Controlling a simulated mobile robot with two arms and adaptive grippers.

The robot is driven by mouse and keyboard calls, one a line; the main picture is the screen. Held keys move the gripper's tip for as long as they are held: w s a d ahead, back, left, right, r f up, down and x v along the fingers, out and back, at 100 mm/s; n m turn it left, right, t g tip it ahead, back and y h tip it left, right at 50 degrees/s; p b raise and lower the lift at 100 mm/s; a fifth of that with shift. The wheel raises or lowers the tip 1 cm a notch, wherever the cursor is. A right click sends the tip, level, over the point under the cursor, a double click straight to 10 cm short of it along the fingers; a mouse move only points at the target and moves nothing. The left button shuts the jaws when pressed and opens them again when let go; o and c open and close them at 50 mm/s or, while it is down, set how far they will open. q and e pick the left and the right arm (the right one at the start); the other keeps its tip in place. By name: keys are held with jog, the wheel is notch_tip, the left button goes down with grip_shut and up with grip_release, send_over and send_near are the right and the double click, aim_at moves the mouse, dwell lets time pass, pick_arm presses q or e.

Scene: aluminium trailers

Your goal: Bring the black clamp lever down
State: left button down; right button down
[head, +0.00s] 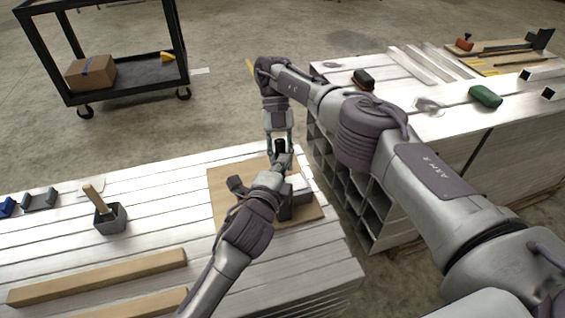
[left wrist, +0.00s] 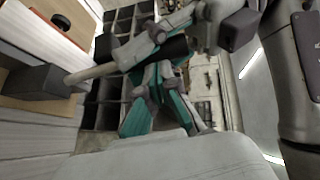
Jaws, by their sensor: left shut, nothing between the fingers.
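The clamp (head: 286,205) sits on a wooden board (head: 221,178) on the left trailer stack, partly hidden by my left arm. Its lever stands up from the board. The black grip (head: 280,146) is at its top. In the left wrist view a pale rod (left wrist: 95,72) runs from a dark grey block (left wrist: 42,80) to the black grip (left wrist: 174,50). My right gripper (head: 279,150) has its fingers on both sides of the grip; whether they press on it is unclear. My left gripper (head: 282,162) is shut and empty, close beside the lever; its teal fingers show in the left wrist view (left wrist: 156,90).
A grey box with a wooden handle (head: 110,218) and wooden bars (head: 100,277) lie on the left stack. A second stack (head: 420,125) stands at right with a green object (head: 485,96). A black cart (head: 130,72) holds a cardboard box (head: 90,73). Both arms crowd the clamp.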

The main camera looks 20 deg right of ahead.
pick_arm(q)
jog(key=shift+w, duration=0.1)
pick_arm(e)
jog(key=shift+a, duration=0.25)
jog(key=c, duration=1.3)
grip_release()
jog(key=shift+s, duration=0.1)
jog(key=shift+c, duration=0.2)
jog(key=o, duration=0.4)
jog(key=shift+d, duration=0.3)
pick_arm(q)
jog(key=shift+w+a+f, duration=0.1)
jog(key=shift+w+f, duration=0.05)
jog(key=shift+w, duration=0.7)
jog(key=shift+s, duration=0.1)
